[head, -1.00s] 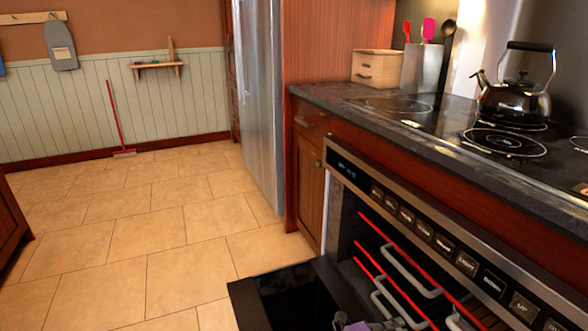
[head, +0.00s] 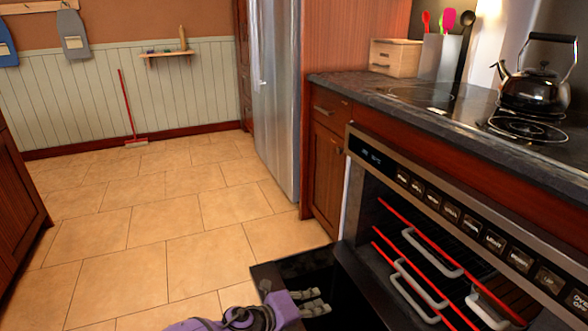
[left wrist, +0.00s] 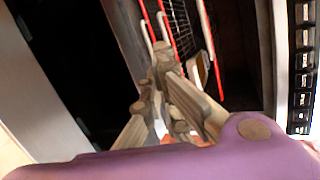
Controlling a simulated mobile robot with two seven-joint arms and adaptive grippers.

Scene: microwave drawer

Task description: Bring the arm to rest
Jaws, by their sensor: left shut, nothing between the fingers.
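My left gripper (head: 318,302) shows at the bottom of the head view, at the end of my purple arm. Its fingers are shut with nothing between them. It is over the dark lowered oven door (head: 352,290), left of the open oven. In the left wrist view the closed fingertips (left wrist: 162,58) point toward the oven racks (left wrist: 180,30). I cannot tell the exact gap between fingers and door. My right gripper is not in view.
The open oven holds red-edged racks (head: 405,225) with grey handles. Above it are the control panel (head: 455,217) and a stove top with a kettle (head: 541,86). A fridge (head: 275,95) stands beyond. The tiled floor (head: 165,215) at left is clear.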

